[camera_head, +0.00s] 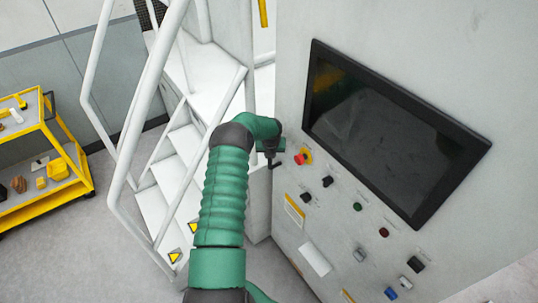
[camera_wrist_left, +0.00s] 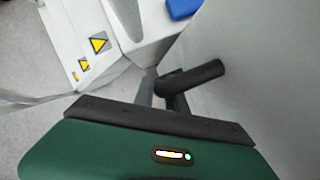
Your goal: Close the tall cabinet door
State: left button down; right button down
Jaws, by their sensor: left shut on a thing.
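The tall grey cabinet (camera_head: 335,215) fills the right of the head view, with a dark screen and control buttons on its face. Its plain grey surface (camera_wrist_left: 265,75) is on the right in the left wrist view. My left gripper (camera_head: 270,163) is at the cabinet's left edge, left of the red button. In the left wrist view my left gripper (camera_wrist_left: 162,92) is shut on a black handle (camera_wrist_left: 195,76) that stands out from the grey surface. The forearm hides part of the edge in the head view. How far the door stands open cannot be told. My right gripper is not in view.
White stairs (camera_head: 178,150) with white tube railings (camera_head: 150,90) stand close left of my arm. Yellow warning labels (camera_wrist_left: 99,44) mark their side. A yellow cart (camera_head: 60,198) with small parts stands at the far left. Grey floor is clear between cart and stairs.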

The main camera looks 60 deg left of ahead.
pick_arm(q)
jog(key=c, duration=1.6)
grip_release()
jog(key=shift+w+r, duration=0.3)
jog(key=shift+w, duration=0.35)
jog(key=shift+o, duration=1.2)
jog(key=shift+w+a+f, duration=0.1)
jog(key=shift+w+f, duration=0.2)
jog(key=shift+f, duration=0.05)
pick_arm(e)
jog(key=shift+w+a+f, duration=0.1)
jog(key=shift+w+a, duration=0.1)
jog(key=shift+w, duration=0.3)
pick_arm(q)
jog(key=shift+s+r, duration=0.1)
jog(key=shift+s, duration=0.2)
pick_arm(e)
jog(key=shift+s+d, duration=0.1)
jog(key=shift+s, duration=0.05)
